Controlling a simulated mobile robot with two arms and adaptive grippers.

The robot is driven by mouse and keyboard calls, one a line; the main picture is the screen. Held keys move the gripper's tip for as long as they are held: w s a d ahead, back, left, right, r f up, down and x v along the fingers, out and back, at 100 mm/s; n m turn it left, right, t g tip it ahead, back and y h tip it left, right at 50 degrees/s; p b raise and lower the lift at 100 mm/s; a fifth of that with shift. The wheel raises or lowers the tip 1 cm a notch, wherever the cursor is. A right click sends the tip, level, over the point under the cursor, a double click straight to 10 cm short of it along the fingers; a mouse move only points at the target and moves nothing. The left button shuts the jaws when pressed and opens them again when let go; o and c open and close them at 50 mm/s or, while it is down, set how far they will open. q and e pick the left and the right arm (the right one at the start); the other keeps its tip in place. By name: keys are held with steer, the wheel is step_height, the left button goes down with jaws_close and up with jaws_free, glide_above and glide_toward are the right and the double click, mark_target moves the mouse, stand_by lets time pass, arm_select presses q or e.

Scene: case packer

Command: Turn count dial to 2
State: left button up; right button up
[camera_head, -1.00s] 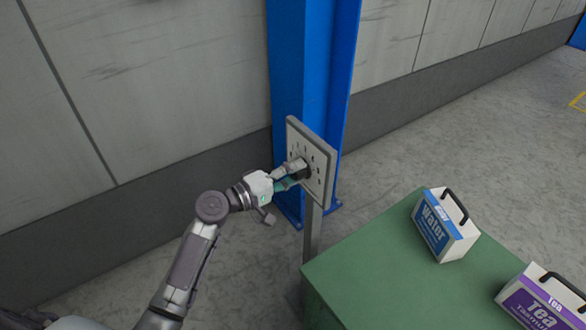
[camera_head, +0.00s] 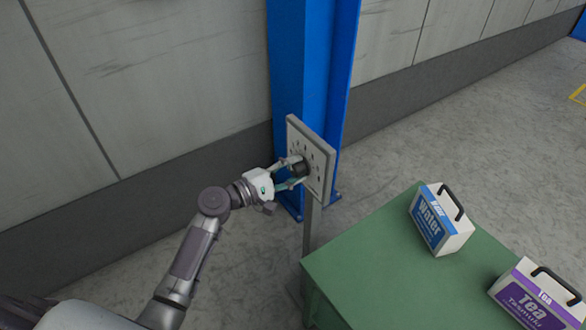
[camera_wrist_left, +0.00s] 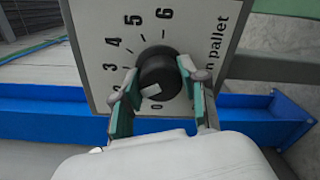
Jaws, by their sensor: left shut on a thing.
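The count dial is a black round knob (camera_wrist_left: 170,74) on a pale panel (camera_wrist_left: 92,30) printed with numbers; 0, 3, 4, 5 and 6 are readable in the left wrist view. In the head view my left gripper (camera_head: 292,174) reaches the panel (camera_head: 320,170) from the left. My right gripper is not in view.
The panel stands on a post (camera_head: 311,225) before a blue column (camera_head: 300,60). A green table (camera_head: 375,265) at lower right bears a Water box (camera_head: 440,222) and a Tea box (camera_head: 535,297). Grey floor lies beyond.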

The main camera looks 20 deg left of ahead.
arm_select(q)
steer(key=shift+w+r, duration=0.1)
steer(key=shift+r, duration=0.15)
steer(key=o, duration=0.9)
steer(key=shift+o, duration=1.2)
steer(key=shift+w+d+f, duration=0.1)
steer(key=shift+f, duration=0.1)
steer(key=v, duration=1.2)
